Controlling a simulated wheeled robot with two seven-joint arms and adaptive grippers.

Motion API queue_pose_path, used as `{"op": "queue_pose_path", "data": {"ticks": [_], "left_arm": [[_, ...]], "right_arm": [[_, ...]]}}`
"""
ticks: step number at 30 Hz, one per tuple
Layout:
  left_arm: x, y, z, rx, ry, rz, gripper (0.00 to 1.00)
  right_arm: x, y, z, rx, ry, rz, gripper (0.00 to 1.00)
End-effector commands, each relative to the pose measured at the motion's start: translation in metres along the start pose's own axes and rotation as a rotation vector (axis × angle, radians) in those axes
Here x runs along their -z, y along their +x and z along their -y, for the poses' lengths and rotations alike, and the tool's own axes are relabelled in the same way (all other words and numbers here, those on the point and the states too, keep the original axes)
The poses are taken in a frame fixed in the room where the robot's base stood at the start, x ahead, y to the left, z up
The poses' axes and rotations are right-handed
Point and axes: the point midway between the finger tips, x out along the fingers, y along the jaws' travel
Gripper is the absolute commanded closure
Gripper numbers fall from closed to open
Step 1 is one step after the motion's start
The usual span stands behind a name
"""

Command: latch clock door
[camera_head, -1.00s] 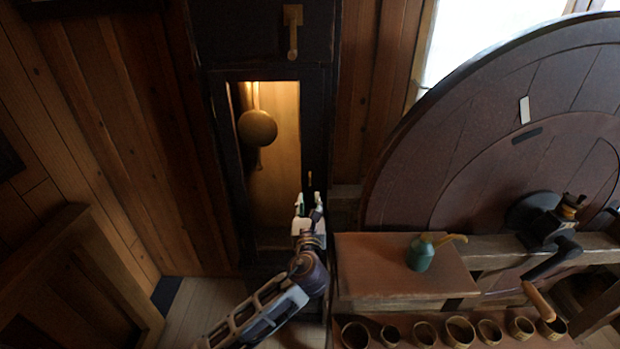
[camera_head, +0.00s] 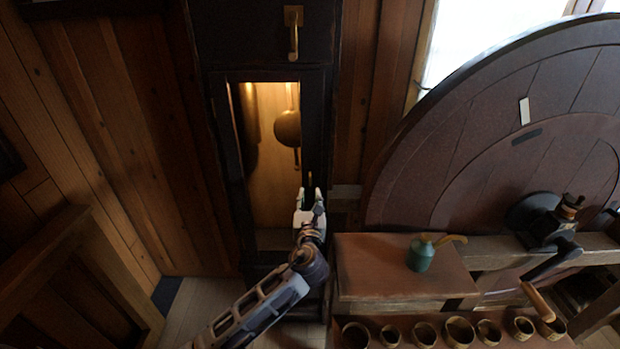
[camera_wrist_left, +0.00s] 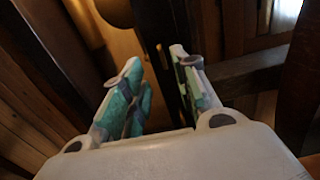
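The tall dark clock case (camera_head: 318,90) stands upright at the centre of the head view. Its door frame (camera_head: 315,130) surrounds a lit opening in which a brass pendulum bob (camera_head: 287,128) hangs. A small brass piece (camera_head: 310,180), apparently the latch, is on the frame's right side. My left gripper (camera_head: 310,194) is just below it, fingers pointing up, open and empty. In the left wrist view the two greenish fingers (camera_wrist_left: 156,62) stand apart, with the dark frame between and beyond them. I cannot tell whether they touch the latch. My right gripper is out of view.
A bench block (camera_head: 400,275) with a green oil can (camera_head: 420,254) stands close right of my left arm. Several turned wooden cups (camera_head: 459,331) line the front. A large wooden wheel (camera_head: 470,140) fills the right. Wood panelling (camera_head: 110,120) is at left.

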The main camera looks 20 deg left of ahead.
Motion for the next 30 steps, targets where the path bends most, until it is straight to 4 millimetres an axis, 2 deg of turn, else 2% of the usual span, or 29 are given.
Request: {"op": "queue_pose_path", "data": {"ticks": [15,30], "left_arm": [[-0.001,0.059,0.0,-0.001,0.0,0.001,0.71],[-0.001,0.105,0.0,-0.001,0.0,0.001,0.71]], "right_arm": [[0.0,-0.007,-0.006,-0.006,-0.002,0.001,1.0],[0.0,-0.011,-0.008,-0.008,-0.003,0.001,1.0]]}}
